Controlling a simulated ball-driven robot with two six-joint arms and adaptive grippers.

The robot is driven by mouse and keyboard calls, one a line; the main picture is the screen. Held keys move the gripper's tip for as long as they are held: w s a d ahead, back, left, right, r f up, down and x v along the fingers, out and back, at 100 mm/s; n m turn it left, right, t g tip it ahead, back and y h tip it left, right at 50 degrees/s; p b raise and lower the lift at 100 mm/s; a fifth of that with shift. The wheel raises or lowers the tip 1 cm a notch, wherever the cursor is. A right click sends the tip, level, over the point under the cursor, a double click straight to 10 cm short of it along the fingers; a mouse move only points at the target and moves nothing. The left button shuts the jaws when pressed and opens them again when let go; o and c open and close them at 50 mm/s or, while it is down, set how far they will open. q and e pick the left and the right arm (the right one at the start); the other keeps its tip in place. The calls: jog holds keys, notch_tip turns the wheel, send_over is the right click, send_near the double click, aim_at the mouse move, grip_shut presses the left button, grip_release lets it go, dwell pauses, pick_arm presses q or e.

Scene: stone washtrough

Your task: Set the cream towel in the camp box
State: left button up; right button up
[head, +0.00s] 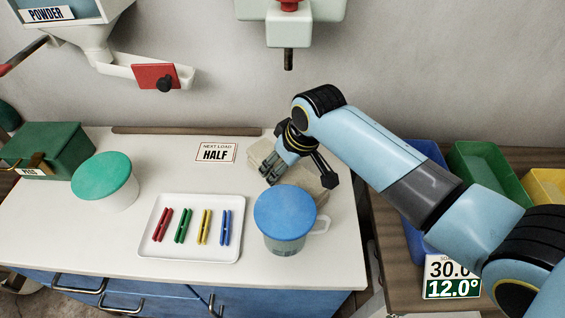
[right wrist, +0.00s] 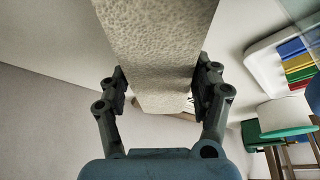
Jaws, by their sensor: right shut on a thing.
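The cream towel (right wrist: 155,50) is a thick, textured block in the right wrist view, between the two fingers of my right gripper (right wrist: 162,88). In the head view my right gripper (head: 298,174) is over the right part of the white counter, shut on the cream towel (head: 309,186), which the fingers and a blue-lidded jug partly hide. I cannot read which container is the camp box; blue (head: 426,152), green (head: 486,170) and yellow (head: 546,185) bins stand at the right. My left gripper is not in view.
The blue-lidded jug (head: 285,212) stands just in front of the towel. A white tray (head: 152,250) with several coloured pegs, a green-lidded pot (head: 105,180) and a green box (head: 50,148) are to the left. A wall-mounted spout (head: 289,58) hangs above.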

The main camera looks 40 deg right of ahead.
jog(key=o, duration=1.4)
